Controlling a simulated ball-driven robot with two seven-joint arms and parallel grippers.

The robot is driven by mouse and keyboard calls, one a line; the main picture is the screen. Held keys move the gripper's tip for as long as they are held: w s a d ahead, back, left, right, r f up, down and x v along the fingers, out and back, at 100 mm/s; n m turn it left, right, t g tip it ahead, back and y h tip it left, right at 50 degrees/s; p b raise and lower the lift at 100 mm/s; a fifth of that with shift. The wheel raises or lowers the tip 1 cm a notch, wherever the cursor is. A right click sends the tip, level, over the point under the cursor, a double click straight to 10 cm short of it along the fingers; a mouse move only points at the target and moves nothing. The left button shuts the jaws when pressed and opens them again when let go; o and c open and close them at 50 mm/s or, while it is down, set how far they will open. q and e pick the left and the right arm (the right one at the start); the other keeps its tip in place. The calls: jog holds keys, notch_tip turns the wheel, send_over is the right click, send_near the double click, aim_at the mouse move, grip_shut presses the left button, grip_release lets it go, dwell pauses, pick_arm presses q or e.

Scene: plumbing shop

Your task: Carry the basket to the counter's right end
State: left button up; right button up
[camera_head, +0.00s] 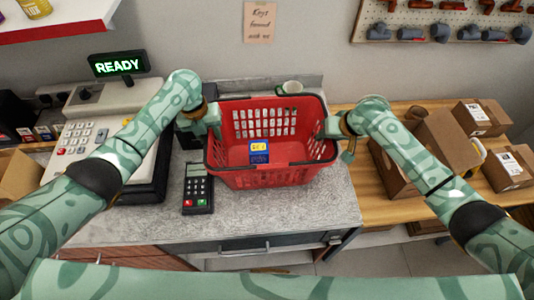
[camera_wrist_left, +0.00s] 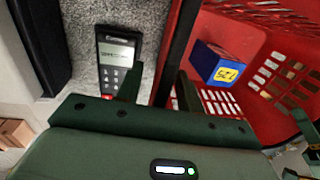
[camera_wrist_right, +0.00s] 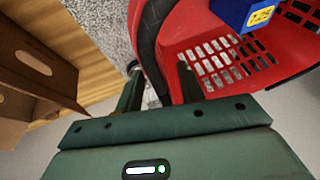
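The red basket (camera_head: 270,178) is upright above the grey counter, its dark handles at the rim. Inside lies a small blue box with a yellow label (camera_head: 259,152), also in the left wrist view (camera_wrist_left: 215,63) and right wrist view (camera_wrist_right: 245,12). My left gripper (camera_head: 214,126) is at the basket's left rim; in its wrist view the fingers (camera_wrist_left: 160,82) stand apart on either side of the dark rim. My right gripper (camera_head: 332,128) is at the right rim, its fingers (camera_wrist_right: 158,85) likewise apart around the dark edge. Firm contact cannot be seen, nor whether the basket bottom touches the counter.
A card terminal (camera_head: 198,189) lies on the counter (camera_head: 310,215) just left of the basket. A cash register (camera_head: 110,120) stands further left. A cup (camera_head: 291,87) is behind the basket. Cardboard boxes (camera_head: 440,145) stand on the wooden surface (camera_head: 385,207) to the right.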

jog(key=shift+s+r, duration=0.1)
pick_arm(q)
notch_tip(320, 180, up, 11)
jog(key=a, duration=0.1)
jog(key=shift+s+a, duration=0.2)
jog(key=shift+a, duration=0.05)
pick_arm(e)
jog(key=v, duration=1.1)
jog(key=shift+s+r, duration=0.2)
jog(key=shift+r, duration=0.15)
pick_arm(q)
jog(key=shift+f, duration=0.2)
pick_arm(e)
jog(key=shift+d, duration=0.15)
